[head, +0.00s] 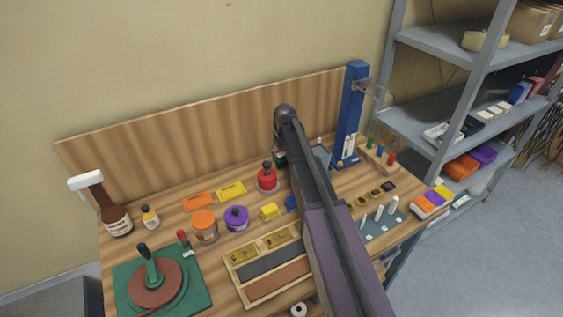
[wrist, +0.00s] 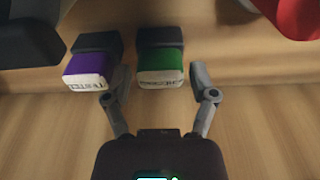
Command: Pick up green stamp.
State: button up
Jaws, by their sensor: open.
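In the wrist view, the green stamp (wrist: 161,62) lies on the wood with its white lettered face toward me and a black part behind. My gripper (wrist: 158,78) is open. Its two fingers stand on either side of the green stamp's near end, with visible gaps, not closed on it. A purple stamp (wrist: 91,69) of similar shape lies just left of the green one, close to the left finger. In the head view my arm hides the gripper, and I cannot tell the green stamp there with certainty.
In the wrist view, a red object (wrist: 290,16) is at the upper right and a dark one (wrist: 28,36) at the upper left. In the head view, the bench holds a red bottle (head: 267,179), a purple jar (head: 236,219), an orange jar (head: 204,227) and a wooden tray (head: 249,298).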

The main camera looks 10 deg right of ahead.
aim_at(281, 154)
jog(key=c, duration=0.9)
jog(key=shift+r, duration=0.1)
notch_tip(281, 154, up, 10)
jog(key=p, duration=1)
dwell(0.5)
